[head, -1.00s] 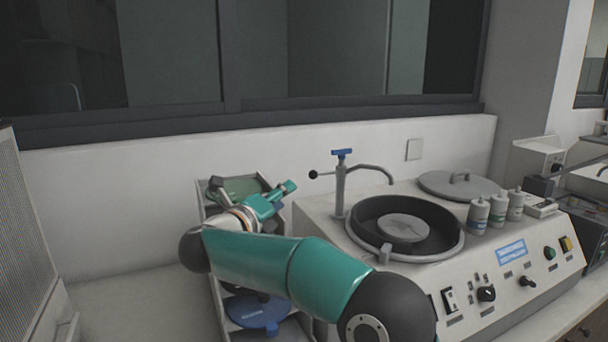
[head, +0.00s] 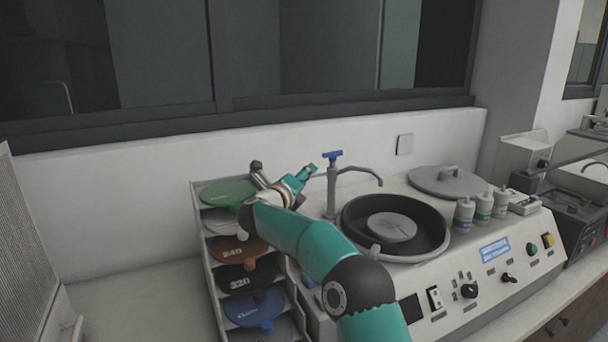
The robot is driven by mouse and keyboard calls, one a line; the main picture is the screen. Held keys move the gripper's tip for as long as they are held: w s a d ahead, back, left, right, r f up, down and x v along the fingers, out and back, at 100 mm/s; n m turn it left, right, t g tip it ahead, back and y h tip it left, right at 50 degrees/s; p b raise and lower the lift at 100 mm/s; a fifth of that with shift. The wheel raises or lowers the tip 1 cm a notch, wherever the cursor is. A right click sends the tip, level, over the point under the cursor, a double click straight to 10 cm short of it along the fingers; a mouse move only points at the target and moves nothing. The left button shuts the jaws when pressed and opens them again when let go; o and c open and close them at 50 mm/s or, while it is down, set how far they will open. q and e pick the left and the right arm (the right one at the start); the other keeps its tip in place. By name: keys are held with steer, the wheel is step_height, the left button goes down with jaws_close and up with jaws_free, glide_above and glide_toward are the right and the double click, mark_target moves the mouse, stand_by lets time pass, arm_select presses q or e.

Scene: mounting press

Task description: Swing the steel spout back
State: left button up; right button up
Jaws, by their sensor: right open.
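The steel spout (head: 362,169) rises on a post at the back left of the machine and arches to the right, its tip over the rear of the dark round bowl. A blue handle (head: 332,156) sits on top of the post. My right gripper (head: 311,171) has teal fingers and is open, just left of the post at about the height of the blue handle. The spout's black side knob is hidden around the fingers; I cannot tell whether they touch it. My left gripper is not in view.
The bowl (head: 437,246) is set in the white machine (head: 408,283). A grey lid (head: 462,183) and several white bottles (head: 485,206) stand to its right. A rack (head: 208,268) of coloured discs stands left of the machine. The wall is close behind.

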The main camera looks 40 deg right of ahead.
jaws_close()
stand_by(0.3)
steer(key=shift+a+f, duration=0.1)
steer(key=shift+w, duration=0.1)
